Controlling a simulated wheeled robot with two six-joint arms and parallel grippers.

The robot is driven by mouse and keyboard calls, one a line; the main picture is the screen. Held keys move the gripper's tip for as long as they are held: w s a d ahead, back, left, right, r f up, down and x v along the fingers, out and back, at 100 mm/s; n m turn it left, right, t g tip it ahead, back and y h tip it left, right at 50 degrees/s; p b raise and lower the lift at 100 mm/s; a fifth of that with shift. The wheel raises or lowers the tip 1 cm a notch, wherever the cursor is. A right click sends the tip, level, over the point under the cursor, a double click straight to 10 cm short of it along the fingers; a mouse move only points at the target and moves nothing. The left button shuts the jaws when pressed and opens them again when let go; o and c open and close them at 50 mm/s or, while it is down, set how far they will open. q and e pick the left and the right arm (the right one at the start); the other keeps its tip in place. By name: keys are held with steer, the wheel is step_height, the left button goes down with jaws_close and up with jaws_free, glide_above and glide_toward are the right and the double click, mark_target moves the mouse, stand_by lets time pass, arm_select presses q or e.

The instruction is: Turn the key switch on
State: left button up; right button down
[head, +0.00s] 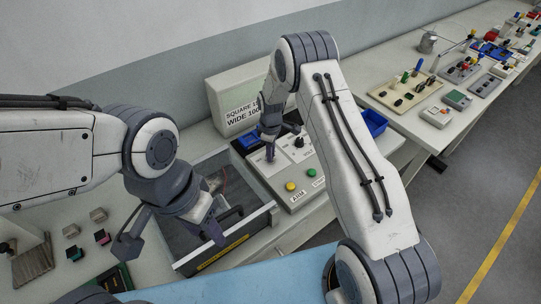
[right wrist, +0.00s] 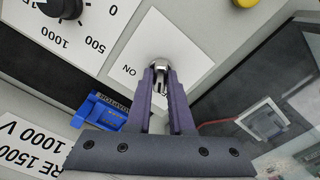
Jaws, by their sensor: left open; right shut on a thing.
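The key switch (right wrist: 159,62) is a small silver key part on a white square plate (right wrist: 178,38). The word ON is readable on the plate, and other lettering is partly hidden by my fingers. My right gripper (right wrist: 161,78) is shut on the key from above, one finger on each side. In the head view my right gripper (head: 270,153) is at the left part of the grey control panel (head: 292,200), and the key is too small to make out.
The panel has a black dial (right wrist: 62,8), a yellow button (head: 290,186) and a green button (head: 311,172). A blue connector (right wrist: 105,112) lies close to my right gripper. The open grey bin (head: 255,222) adjoins the panel. A blue tray (head: 375,122) stands behind my right arm.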

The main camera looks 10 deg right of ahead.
steer(key=m+b, duration=0.2)
steer(key=m, duration=0.1)
steer(key=shift+f+m, duration=0.1)
steer(key=shift+m, duration=0.3)
steer(key=m+b, duration=0.1)
steer(key=m, duration=0.2)
steer(key=shift+m+b, duration=0.3)
steer(key=shift+b, duration=0.1)
steer(key=m+b, duration=0.1)
steer(key=m, duration=0.3)
steer(key=shift+m+b, duration=0.7)
steer(key=shift+m, duration=1.4)
steer(key=c, duration=0.8)
jaws_free()
steer(key=shift+r, duration=0.2)
